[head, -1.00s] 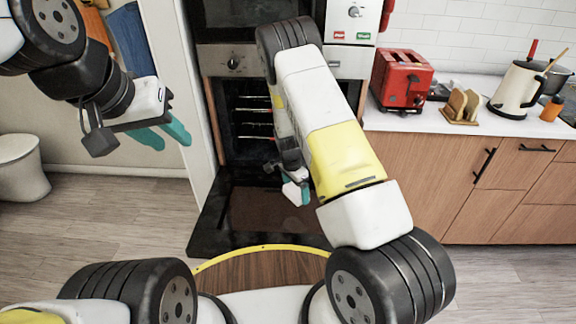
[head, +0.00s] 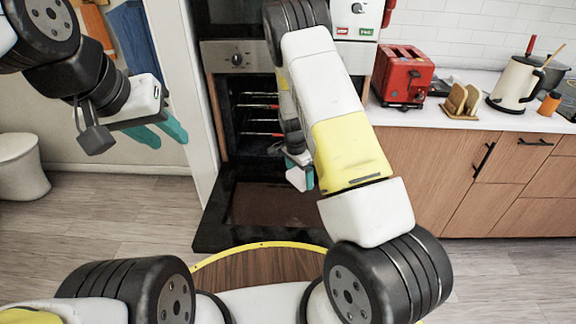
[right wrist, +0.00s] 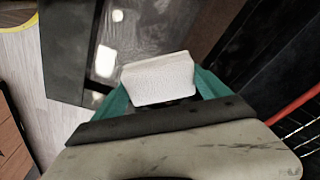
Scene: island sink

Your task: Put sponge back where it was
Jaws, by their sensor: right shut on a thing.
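My right gripper (head: 302,178) is in front of the open oven, above its lowered door, partly hidden behind my forearm. In the right wrist view its teal fingers (right wrist: 160,92) are shut on a white block-shaped sponge (right wrist: 158,78), held between the tips.
The oven door (head: 270,205) is lowered flat, and racks (head: 258,115) show inside. A red toaster (head: 403,77), a toast rack (head: 461,101) and a cream kettle (head: 515,85) stand on the right counter (head: 440,115). A white bin (head: 22,168) stands at the left.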

